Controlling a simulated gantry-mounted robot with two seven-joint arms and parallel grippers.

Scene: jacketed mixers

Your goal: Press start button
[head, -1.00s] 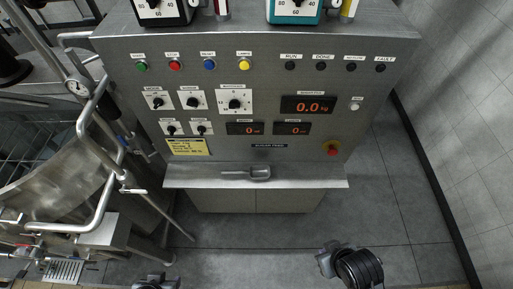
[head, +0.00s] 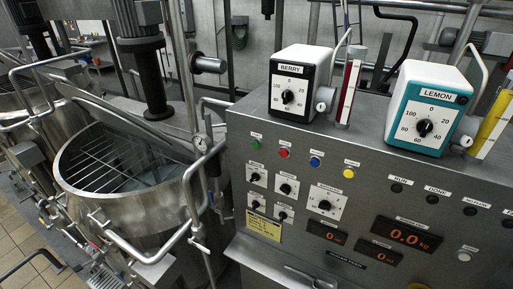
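The green button (head: 255,144) sits at the left end of a row of coloured buttons on the grey control panel (head: 300,160). Its small label is too small to read for certain. To its right are a red button (head: 284,153), a blue button (head: 315,162) and a yellow button (head: 348,173). Nothing covers the green button. Neither of my grippers shows in the head view, so their state and their distance from the panel are hidden.
A white BERRY dial box (head: 300,65) and a teal-fronted LEMON dial box (head: 430,107) stand on the panel's top. Below the buttons are knobs, a yellow note (head: 263,224) and a red 0.0 kg display (head: 407,236). An open steel mixer (head: 150,205) with pipe rails stands left.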

